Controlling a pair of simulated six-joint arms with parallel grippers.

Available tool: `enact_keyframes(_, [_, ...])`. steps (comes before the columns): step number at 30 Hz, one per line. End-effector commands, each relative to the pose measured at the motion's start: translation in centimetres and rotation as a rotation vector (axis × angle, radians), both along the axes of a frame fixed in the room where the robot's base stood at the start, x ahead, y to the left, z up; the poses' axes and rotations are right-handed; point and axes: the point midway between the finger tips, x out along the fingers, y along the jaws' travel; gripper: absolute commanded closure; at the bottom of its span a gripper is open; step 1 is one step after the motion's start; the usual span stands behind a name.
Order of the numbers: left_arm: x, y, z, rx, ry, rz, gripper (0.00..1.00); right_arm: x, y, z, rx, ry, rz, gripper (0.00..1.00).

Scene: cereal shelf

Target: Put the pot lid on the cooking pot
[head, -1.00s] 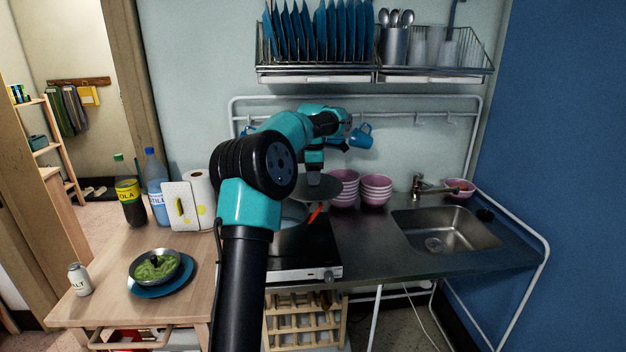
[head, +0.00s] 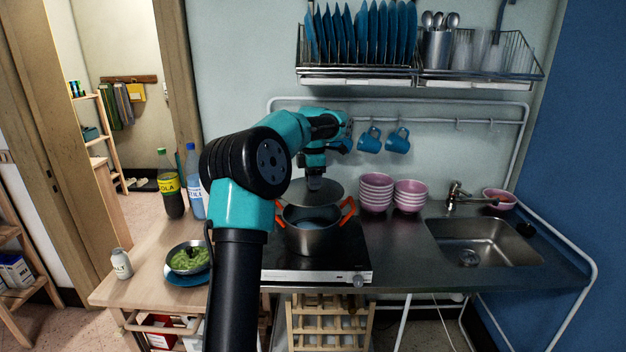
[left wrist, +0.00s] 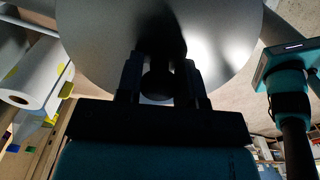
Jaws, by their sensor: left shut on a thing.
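The cooking pot (head: 311,238) is grey with orange handles and stands on the hob, open at the top, with its pale inside partly visible. My left gripper (head: 316,180) is shut on the knob of the pot lid (head: 312,193). It holds the grey round lid above the back of the pot, apart from the rim as far as I can tell. In the left wrist view, the gripper (left wrist: 158,85) grips the dark knob, and the lid (left wrist: 215,45) fills the top. The gripper partly hides the lid in the head view. My right gripper is not in view.
The hob (head: 318,274) sits on the steel counter. Stacked pink bowls (head: 376,192) stand right of the pot, and the sink (head: 483,245) is further right. Blue mugs (head: 398,141) hang behind. A pan of green food (head: 188,258) is on the wooden table at left.

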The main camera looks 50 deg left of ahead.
Motion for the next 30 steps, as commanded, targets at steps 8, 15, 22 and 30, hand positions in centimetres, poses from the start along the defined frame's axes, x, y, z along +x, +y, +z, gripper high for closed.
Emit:
enact_keyframes(8, [0.0, 0.0, -1.9, 0.000, 0.001, -0.001, 0.93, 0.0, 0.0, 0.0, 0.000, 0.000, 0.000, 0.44])
enact_keyframes(15, [-0.1, 0.0, -3.8, -0.001, 0.003, -0.001, 0.93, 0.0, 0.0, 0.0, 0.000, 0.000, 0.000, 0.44])
enact_keyframes(22, [0.0, 0.0, -5.3, 0.000, 0.001, 0.000, 0.93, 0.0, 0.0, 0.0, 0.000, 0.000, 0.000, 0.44])
enact_keyframes(30, [0.0, 0.0, -5.9, 0.000, 0.001, 0.000, 0.93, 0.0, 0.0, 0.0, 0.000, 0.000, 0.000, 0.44])
